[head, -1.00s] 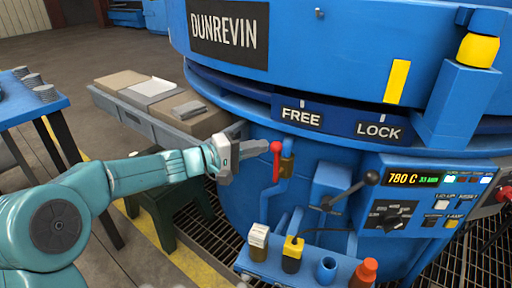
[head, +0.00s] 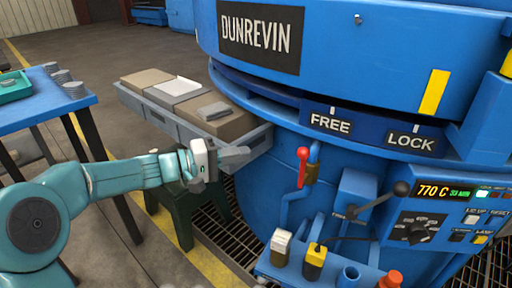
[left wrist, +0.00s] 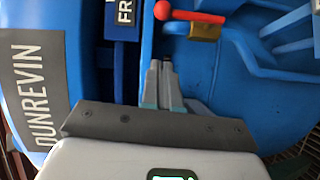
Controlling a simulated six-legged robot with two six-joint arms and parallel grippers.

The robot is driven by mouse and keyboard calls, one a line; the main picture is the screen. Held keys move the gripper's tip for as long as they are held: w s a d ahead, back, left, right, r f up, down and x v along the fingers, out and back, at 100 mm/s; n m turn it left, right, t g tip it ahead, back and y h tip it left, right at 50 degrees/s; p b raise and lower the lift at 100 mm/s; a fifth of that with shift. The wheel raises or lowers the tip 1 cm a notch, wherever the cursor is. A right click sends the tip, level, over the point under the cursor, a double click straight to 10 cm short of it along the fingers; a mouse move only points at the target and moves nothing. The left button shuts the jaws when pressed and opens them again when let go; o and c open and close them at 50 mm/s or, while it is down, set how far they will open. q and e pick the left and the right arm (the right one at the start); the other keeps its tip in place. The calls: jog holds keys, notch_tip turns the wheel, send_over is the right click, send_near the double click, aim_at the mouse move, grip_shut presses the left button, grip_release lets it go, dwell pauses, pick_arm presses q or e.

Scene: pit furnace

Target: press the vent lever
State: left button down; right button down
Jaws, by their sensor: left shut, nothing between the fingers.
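One is a red handle (head: 303,154) standing upright at a brass valve (head: 312,173) on a blue pipe. The other is a black-knobbed lever (head: 400,188) slanting up to the right from a blue box (head: 355,192). My left gripper (head: 246,155) is shut and empty, left of the red handle and apart from it. In the left wrist view its fingertips (left wrist: 160,66) point toward the blue furnace wall, below the red handle (left wrist: 190,15). My right gripper is out of view.
The furnace (head: 350,60) carries FREE and LOCK labels. A control panel (head: 440,215) reads 770 C. A blue shelf (head: 320,272) with small bottles stands in front. A grey crate (head: 190,125) of boxes and a blue table (head: 40,105) are at left.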

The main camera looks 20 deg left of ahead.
pick_arm(q)
jog(key=shift+v, duration=1.15)
jog(key=shift+s, duration=0.1)
